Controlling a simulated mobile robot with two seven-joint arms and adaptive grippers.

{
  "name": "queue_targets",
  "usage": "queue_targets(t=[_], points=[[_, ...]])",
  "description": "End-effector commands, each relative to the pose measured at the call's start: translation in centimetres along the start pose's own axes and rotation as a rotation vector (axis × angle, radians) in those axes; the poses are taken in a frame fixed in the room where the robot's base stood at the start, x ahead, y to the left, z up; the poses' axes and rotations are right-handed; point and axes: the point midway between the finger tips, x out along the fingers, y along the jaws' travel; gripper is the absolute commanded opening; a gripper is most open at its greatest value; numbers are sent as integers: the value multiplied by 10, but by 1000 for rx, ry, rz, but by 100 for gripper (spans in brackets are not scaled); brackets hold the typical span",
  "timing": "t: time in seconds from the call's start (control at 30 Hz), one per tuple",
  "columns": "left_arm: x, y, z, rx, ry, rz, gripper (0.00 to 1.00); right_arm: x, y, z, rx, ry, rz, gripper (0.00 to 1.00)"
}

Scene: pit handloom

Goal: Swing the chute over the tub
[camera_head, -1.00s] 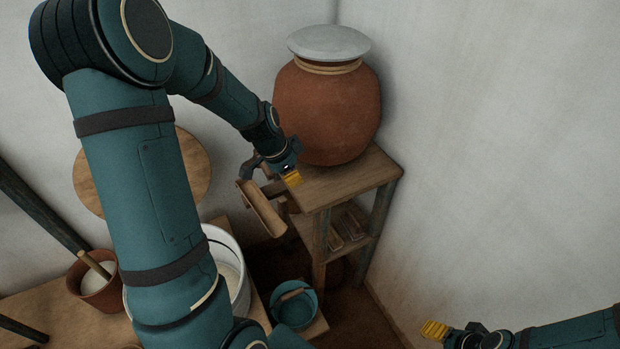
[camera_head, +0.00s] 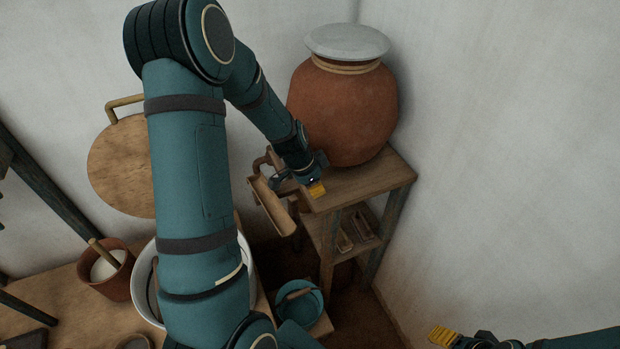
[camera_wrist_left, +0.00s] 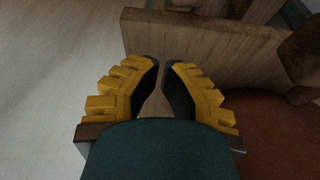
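The chute (camera_head: 272,206) is a wooden trough, tilted, at the front left corner of the wooden stand. The white tub (camera_head: 247,268) is below and left of it, largely hidden behind my left arm. The chute's lower end hangs right of the tub's visible rim, apart from it. My left gripper (camera_head: 303,186) is just right of the chute's upper part, at the stand's edge. In the left wrist view my left gripper (camera_wrist_left: 161,65) has a narrow gap between its fingers and nothing clearly held. My right gripper (camera_head: 442,336) is at the bottom right, away from everything.
A clay jar (camera_head: 343,110) with a grey lid stands on the wooden stand (camera_head: 375,180), close to my left gripper. A blue bucket (camera_head: 298,305) sits below the chute. A clay pot (camera_head: 117,284) and round wooden board (camera_head: 118,170) are at the left.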

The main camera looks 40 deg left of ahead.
Motion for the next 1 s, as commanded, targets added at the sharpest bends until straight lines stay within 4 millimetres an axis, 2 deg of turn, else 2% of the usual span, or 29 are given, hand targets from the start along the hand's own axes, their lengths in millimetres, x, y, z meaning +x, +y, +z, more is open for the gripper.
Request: queue_targets(t=[0.03, 0.17, 0.3, 0.5, 1.0], points=[[12, 1, 1, -1, -3, 4, 0, 2, 0, 0, 0, 0, 0, 60], [36, 1, 0, 0, -2, 3, 0, 3, 1, 0, 0, 0, 1, 60], [25, -1, 22, -5, 0, -2, 0, 2, 0, 0, 0, 0, 1, 60], [20, 0, 35, -1, 1, -1, 0, 1, 0, 0, 0, 0, 0, 60], [20, 0, 37, 7, 1, 1, 0, 2, 1, 0, 0, 0, 0, 60]])
